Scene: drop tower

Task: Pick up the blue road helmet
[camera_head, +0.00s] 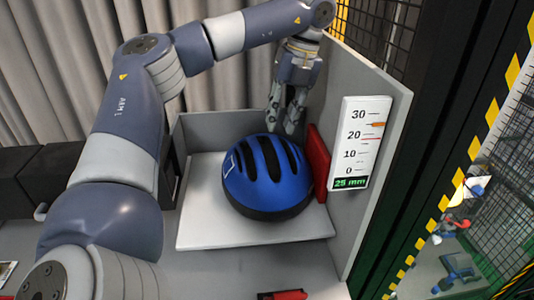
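The blue road helmet (262,174) has black vents and a dark lower rim. It rests on a light grey platform (205,225) with its vented shell upward. My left gripper (283,128) points down just behind the helmet's upper right edge. Its fingers look a little apart, with nothing visible between them. I cannot tell whether the fingertips touch the shell, as their lower ends meet the helmet's outline. My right gripper is not in view.
A red block (319,163) stands right of the helmet against a grey side wall (362,212). A white scale (361,140) reading 25 mm is on that wall. Another red piece (284,295) lies at the front. Yellow-black striped posts and mesh stand at right.

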